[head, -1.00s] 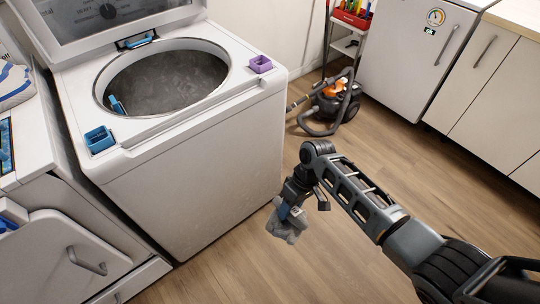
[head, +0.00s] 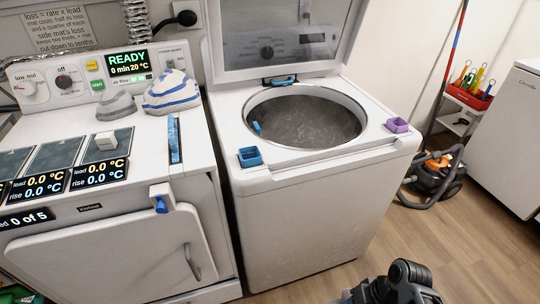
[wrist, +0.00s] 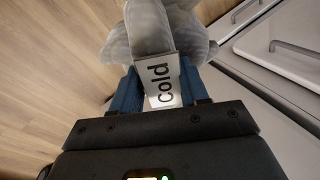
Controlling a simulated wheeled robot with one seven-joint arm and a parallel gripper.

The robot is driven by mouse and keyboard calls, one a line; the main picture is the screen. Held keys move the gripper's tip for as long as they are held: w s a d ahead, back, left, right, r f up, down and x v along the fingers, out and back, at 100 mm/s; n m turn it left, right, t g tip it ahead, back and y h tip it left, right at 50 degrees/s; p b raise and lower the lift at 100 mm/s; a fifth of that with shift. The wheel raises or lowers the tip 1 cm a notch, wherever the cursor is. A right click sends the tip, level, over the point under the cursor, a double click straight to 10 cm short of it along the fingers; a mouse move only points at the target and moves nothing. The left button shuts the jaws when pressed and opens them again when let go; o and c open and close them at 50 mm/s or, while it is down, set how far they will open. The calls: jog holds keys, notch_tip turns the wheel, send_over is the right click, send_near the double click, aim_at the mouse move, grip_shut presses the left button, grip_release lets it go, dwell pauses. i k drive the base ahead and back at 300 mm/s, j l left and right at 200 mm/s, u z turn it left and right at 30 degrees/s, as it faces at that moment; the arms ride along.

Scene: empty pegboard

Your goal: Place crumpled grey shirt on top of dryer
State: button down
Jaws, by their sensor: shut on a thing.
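My gripper (wrist: 161,82) shows in the wrist view, its blue fingers shut on a crumpled grey shirt (wrist: 150,35) with a white "cold" tag (wrist: 164,80). The shirt hangs beyond the fingertips above the wood floor. In the head view only part of my arm shows at the bottom edge; the gripper and held shirt are out of that view. The white dryer (head: 110,215) stands at left, its display (head: 128,62) reading READY. On its top lie a small grey crumpled cloth (head: 116,105) and a white cloth with blue stripes (head: 171,92).
The open washer (head: 310,210), with water in its drum, stands right of the dryer. A small white block (head: 106,141) and dark panels occupy the dryer's front top. A vacuum cleaner (head: 436,175) and a cart with a red tool tray (head: 468,96) stand at right.

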aim_at(46, 136)
jog(key=j, duration=0.5)
jog(key=k+j+z, duration=0.1)
jog(key=j, duration=0.35)
jog(key=k+j, duration=0.1)
jog(key=j, duration=0.4)
jog(key=k+j+z, duration=0.1)
jog(key=j, duration=0.35)
jog(key=k+j+z, duration=0.1)
jog(key=j, duration=0.35)
